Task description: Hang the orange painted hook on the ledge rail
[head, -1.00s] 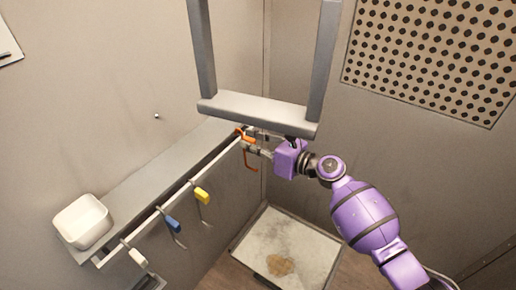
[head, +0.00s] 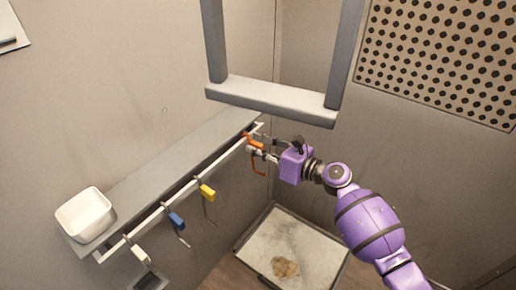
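The orange painted hook (head: 255,143) is at the far right end of the white ledge rail (head: 147,223), with its thin orange shank hanging below. My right gripper (head: 264,148) comes in from the right, its fingers on either side of the hook's orange body and seemingly closed on it. The hook's top is very near the rail; I cannot tell whether it rests over the bar. The fingers partly cover the hook. My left gripper does not show.
A blue-tagged hook (head: 177,221) and a yellow-tagged hook (head: 207,192) hang on the rail, with a white-tagged one (head: 139,254) nearer. A white bin (head: 86,216) sits on the ledge (head: 160,174). A grey frame (head: 273,100) hangs above my gripper. A stained tray (head: 310,246) lies on the floor.

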